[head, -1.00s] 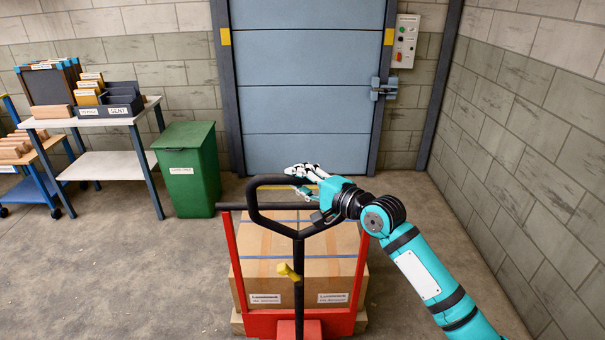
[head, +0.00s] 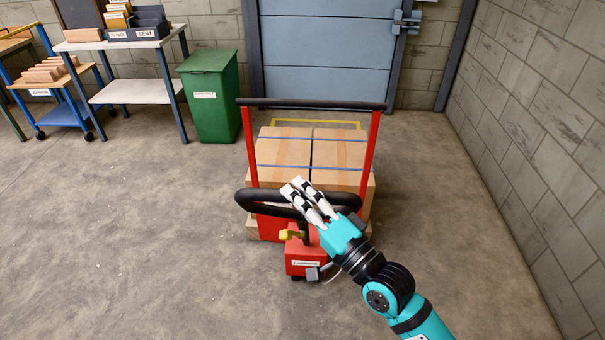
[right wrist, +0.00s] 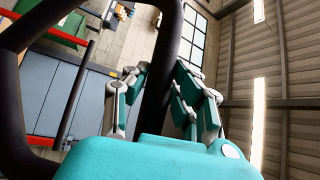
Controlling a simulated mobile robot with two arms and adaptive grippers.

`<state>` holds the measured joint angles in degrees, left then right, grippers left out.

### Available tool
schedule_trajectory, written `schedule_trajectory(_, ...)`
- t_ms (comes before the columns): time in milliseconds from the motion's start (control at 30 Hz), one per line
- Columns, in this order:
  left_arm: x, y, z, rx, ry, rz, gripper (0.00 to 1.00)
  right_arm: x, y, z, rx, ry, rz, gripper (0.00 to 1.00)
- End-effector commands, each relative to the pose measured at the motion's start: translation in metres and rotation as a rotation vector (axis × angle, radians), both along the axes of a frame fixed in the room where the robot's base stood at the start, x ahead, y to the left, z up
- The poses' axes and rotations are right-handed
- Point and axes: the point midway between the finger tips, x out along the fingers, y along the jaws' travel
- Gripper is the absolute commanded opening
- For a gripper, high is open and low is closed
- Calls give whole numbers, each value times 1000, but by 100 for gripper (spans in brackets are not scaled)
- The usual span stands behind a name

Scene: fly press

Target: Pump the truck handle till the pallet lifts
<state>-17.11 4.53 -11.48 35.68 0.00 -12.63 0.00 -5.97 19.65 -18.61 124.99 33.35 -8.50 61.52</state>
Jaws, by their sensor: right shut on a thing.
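The black loop handle (head: 258,207) of the red pallet truck (head: 303,254) is tilted down toward me in the head view. My right gripper (head: 306,199) is shut on the right part of this loop. In the right wrist view the fingers (right wrist: 160,95) stand on both sides of the black handle bar (right wrist: 165,55). A yellow lever (head: 291,235) sits below the loop. My left gripper is not in view.
A green bin (head: 211,100) stands at the back left, beside a white-topped table (head: 125,42) and a blue cart (head: 68,107). A blue door (head: 325,60) is behind the cartons. A block wall (head: 540,130) bounds the right. The floor at left is clear.

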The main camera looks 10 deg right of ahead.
Motion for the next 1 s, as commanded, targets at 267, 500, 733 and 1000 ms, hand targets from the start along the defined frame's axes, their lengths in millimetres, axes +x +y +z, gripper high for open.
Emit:
schedule_trajectory(267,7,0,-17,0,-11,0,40,-29,9,-27,-19,-30,4,0)
schedule_trajectory(500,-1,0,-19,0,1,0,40,-33,11,-29,-22,-34,4,0)
schedule_trajectory(733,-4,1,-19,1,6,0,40,-32,10,-29,-23,-34,3,0)
schedule_trajectory(1000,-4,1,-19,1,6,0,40,-32,10,-27,-19,-39,2,48)
